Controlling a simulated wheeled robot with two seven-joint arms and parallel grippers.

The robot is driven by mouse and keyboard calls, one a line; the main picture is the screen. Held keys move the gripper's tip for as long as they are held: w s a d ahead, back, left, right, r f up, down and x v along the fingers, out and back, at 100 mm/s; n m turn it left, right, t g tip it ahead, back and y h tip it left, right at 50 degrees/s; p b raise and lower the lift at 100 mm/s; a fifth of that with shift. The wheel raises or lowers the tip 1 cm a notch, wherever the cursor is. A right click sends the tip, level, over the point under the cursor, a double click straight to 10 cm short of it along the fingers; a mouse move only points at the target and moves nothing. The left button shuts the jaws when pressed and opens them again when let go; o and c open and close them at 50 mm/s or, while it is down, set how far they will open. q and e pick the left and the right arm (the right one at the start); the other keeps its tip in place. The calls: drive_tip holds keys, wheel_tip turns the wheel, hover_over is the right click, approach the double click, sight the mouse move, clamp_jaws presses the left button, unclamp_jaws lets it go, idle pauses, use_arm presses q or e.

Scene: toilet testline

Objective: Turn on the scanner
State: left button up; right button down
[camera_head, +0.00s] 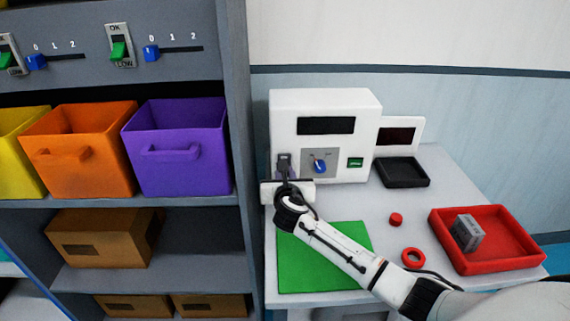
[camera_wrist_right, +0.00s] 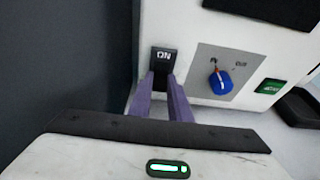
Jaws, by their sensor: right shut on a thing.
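The scanner (camera_head: 350,108) is a white box at the back left of the table, with a dark display. A dark switch (camera_head: 284,160) is at the lower left of its front; in the right wrist view this switch (camera_wrist_right: 163,58) reads "ON". A blue knob (camera_head: 320,166) on a grey plate is to the right of the switch; it also shows in the right wrist view (camera_wrist_right: 220,82). My right gripper (camera_wrist_right: 160,78) is at the switch, its purple fingers closed on the switch's lower part. The fingertips partly hide it. My left gripper is not in view.
A green button (camera_head: 355,162) is right of the knob. A black tray (camera_head: 402,171), a red button-like piece (camera_head: 396,219), a red ring (camera_head: 412,257) and a red tray (camera_head: 507,253) with a grey block (camera_head: 467,233) are to the right. A shelf (camera_head: 200,202) stands close on the left.

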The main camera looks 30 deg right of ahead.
drive_tip(key=shift+w+d+r+g+y, duration=0.15)
drive_tip(key=shift+r+g+y, duration=0.35)
drive_tip(key=shift+g, duration=0.5)
drive_tip(key=shift+w+r+g+y, duration=0.1)
drive_tip(key=shift+r+g+y, duration=0.25)
drive_tip(key=shift+g+y, duration=0.55)
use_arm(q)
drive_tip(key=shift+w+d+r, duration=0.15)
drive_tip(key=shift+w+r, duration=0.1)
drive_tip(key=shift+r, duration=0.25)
use_arm(e)
drive_tip(key=shift+w+d+r+g+y, duration=0.15)
drive_tip(key=shift+g+y, duration=0.1)
drive_tip(key=shift+g, duration=0.45)
drive_tip(key=shift+w+r+g+y, duration=0.15)
drive_tip(key=shift+g+y, duration=0.1)
drive_tip(key=shift+g, duration=0.45)
drive_tip(key=shift+s, duration=0.1)
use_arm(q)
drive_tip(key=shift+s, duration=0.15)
use_arm(e)
drive_tip(key=c, duration=1.6)
unclamp_jaws()
drive_tip(key=shift+c, duration=0.2)
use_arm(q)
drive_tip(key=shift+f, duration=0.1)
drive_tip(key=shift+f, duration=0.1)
use_arm(e)
drive_tip(key=v, duration=1)
drive_tip(key=shift+r, duration=0.25)
